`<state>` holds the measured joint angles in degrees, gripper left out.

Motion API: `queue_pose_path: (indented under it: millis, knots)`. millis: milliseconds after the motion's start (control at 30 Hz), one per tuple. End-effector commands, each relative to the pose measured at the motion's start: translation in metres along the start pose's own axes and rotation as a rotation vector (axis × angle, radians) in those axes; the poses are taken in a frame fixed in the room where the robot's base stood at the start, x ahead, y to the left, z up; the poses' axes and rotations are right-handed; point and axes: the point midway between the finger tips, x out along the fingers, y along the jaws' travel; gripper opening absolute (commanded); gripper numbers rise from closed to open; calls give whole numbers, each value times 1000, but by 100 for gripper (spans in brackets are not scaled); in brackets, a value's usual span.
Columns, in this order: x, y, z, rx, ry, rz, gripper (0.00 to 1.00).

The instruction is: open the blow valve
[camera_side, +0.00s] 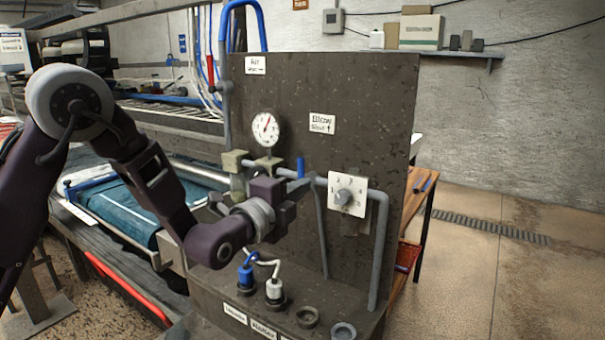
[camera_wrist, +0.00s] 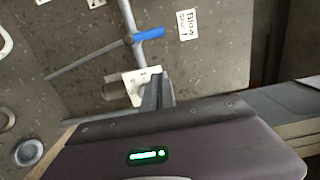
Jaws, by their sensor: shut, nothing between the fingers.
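The blow valve's blue lever (camera_side: 300,167) stands upright on the grey pipe on the dark panel. A white label (camera_side: 322,123) to its upper right reads "Blow" and "Shut" with an up arrow. In the wrist view the lever (camera_wrist: 149,33) points right from the pipe junction, towards the sideways label (camera_wrist: 188,24). My gripper (camera_side: 303,187) is in front of the panel, just below the lever in the side view. In the wrist view its closed fingers (camera_wrist: 157,92) are empty and appear apart from the lever, partly covering the dial plate.
A round gauge (camera_side: 265,129) is up and left of the lever. A white dial plate (camera_side: 347,194) is to its right, with grey pipes (camera_side: 378,250) running down. Blue and white plugs (camera_side: 274,291) with cables stand on the ledge below. The panel above the lever is clear.

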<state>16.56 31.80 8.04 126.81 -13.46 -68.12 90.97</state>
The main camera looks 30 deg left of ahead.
Motion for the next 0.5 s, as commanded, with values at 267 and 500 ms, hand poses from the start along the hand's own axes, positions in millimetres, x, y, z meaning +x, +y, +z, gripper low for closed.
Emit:
queue_pose_path:
  millis: [267,500]
  knots:
    - [62,0,1,-3,-2,0,0]
    - [76,0,31,-2,-3,2,0]
